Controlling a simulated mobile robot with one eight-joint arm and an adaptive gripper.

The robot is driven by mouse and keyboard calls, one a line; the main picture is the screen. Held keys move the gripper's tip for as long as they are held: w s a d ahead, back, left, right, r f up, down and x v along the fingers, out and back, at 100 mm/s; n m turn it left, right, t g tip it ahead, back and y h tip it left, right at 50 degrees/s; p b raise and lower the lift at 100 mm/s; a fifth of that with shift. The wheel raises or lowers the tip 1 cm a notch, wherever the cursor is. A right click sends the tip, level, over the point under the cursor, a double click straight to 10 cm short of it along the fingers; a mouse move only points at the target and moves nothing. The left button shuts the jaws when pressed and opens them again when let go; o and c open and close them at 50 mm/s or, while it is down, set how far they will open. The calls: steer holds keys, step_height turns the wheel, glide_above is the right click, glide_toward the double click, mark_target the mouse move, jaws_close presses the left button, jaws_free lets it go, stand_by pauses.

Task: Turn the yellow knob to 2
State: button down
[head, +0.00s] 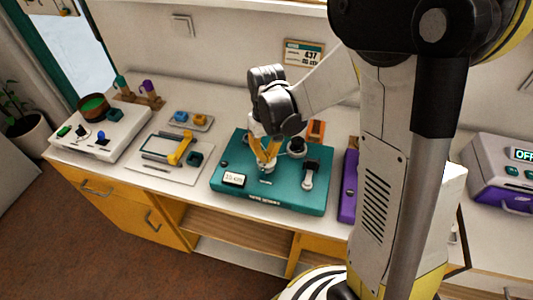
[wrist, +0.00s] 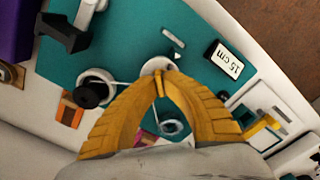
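My gripper (head: 265,160) points down over the teal board (head: 227,180). In the wrist view its yellow fingers (wrist: 160,80) come together above a round white base (wrist: 149,67) on that board. A narrow, darker yellow piece between the tips seems to be the yellow knob (wrist: 159,83). The fingers hide most of it, and its yellow blends with theirs. A small white pointed mark (wrist: 174,54) lies on the board beside the base. I cannot read any numbers around the knob.
A white board with a yellow handle (head: 182,148) lies left. A purple board (head: 348,187) is close on the right.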

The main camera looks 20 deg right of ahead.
mark_target(267, 154)
steer(key=shift+n, duration=0.3)
steer(key=n, duration=0.3)
steer(key=shift+n, duration=2.5)
steer(key=c, duration=1.6)
jaws_free()
steer(key=shift+o, duration=0.2)
step_height(267, 154, up, 12)
